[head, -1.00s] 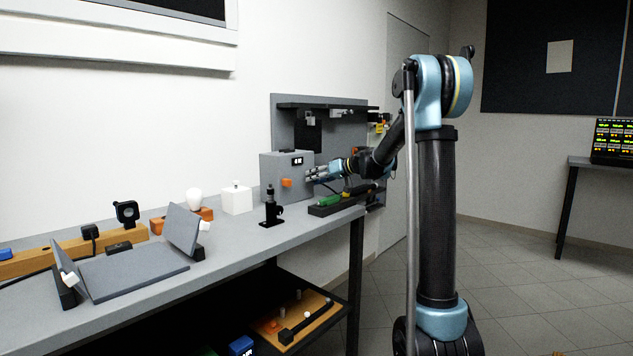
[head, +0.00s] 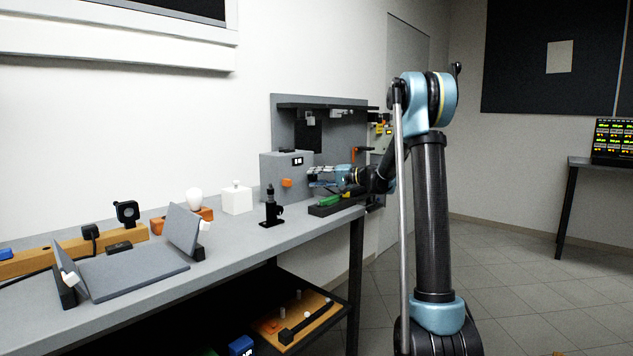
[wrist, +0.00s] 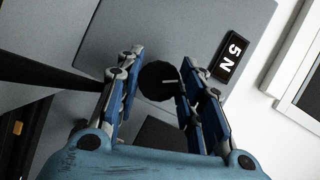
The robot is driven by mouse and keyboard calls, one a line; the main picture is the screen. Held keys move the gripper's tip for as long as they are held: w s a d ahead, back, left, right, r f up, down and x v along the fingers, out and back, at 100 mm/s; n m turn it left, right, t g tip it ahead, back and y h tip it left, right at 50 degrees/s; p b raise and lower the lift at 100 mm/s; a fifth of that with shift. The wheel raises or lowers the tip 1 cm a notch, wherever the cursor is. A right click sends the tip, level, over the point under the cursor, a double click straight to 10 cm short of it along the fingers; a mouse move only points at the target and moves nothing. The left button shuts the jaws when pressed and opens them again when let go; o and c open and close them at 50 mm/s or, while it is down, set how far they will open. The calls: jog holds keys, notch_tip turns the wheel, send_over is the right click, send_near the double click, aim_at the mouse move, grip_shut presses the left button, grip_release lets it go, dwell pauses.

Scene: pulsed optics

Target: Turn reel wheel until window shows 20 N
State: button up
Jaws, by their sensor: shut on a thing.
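The reel wheel (wrist: 154,88) is a dark round knob with a pale mark, on a grey face in the wrist view. In the head view, my gripper (head: 312,177) is at the front of the grey box (head: 273,171). The box's small display window (head: 297,161) is too small to read there. The wheel is hidden by my gripper in that view.
An orange knob (head: 287,183) sits on the box left of my gripper. A dark tray (head: 328,208) with a green tool lies below my gripper. A black post mount (head: 271,210) and a white cube (head: 237,199) stand left on the bench.

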jog(key=shift+w+d+m+y, duration=0.15)
jog(key=shift+m+y, duration=0.25)
jog(key=shift+m, duration=0.6)
jog(key=shift+f, duration=0.1)
jog(key=o, duration=1.1)
jog(key=shift+c, duration=0.2)
